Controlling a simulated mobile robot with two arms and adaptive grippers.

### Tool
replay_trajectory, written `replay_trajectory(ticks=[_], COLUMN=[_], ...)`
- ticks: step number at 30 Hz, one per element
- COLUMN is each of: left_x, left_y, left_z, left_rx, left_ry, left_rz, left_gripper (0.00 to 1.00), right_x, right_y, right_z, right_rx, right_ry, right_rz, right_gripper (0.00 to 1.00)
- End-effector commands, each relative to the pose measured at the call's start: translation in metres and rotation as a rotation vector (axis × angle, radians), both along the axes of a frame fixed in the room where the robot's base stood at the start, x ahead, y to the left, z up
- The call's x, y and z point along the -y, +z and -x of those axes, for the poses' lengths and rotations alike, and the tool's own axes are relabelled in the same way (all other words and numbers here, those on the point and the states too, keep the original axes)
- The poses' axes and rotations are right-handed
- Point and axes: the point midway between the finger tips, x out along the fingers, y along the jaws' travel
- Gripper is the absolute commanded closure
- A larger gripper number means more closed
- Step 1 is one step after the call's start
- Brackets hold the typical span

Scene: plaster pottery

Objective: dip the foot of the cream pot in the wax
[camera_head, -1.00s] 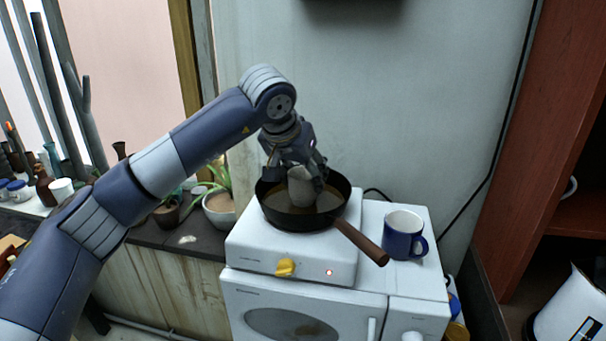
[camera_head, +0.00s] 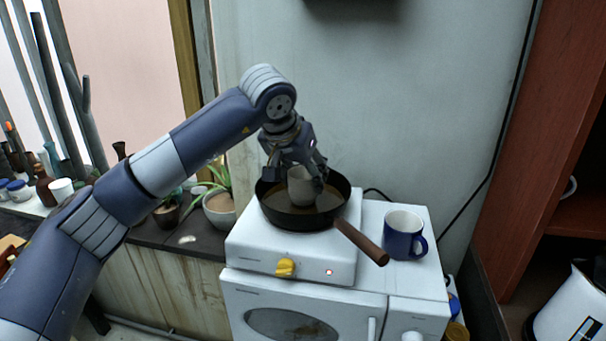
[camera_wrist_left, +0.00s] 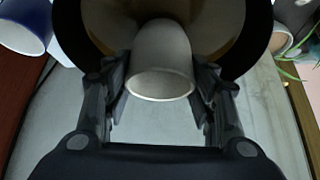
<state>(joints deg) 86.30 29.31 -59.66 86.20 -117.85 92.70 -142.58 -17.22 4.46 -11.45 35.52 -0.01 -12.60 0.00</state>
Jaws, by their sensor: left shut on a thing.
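The cream pot (camera_head: 300,188) is small and roughly upright inside a black frying pan (camera_head: 308,222). Brown wax (camera_head: 328,201) covers the pan's floor around it. I cannot tell whether the foot touches the wax or sits just above it. My left gripper (camera_head: 297,178) comes down from above, shut on the pot, with a finger on either side. In the left wrist view the pot (camera_wrist_left: 162,60) lies between the two fingers (camera_wrist_left: 160,85), its rim toward the camera and its foot toward the pan. My right gripper is not in view.
The pan stands on a white hot plate (camera_head: 245,245) with a yellow knob and a red light. Its wooden handle (camera_head: 362,243) points to the front right. A blue mug (camera_head: 403,237) stands close to the right. A potted plant (camera_head: 219,208) stands to the left.

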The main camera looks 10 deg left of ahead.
Motion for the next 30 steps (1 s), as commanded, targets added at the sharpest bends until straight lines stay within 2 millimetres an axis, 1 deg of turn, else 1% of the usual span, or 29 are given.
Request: replay_trajectory(ticks=[1,14,30], left_x=[0.0,0.0,0.0], left_y=[-0.005,-0.004,0.015], left_z=[0.001,0.002,0.0], left_rx=[-0.01,-0.011,-0.004], left_ry=[-0.001,-0.001,0.0], left_rz=[-0.004,-0.004,-0.002], left_gripper=[0.73,0.73,0.73], right_x=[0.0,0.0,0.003], right_y=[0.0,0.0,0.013], right_z=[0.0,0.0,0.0], right_rx=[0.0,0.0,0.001], right_ry=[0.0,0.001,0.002], right_rz=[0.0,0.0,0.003], right_gripper=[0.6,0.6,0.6])
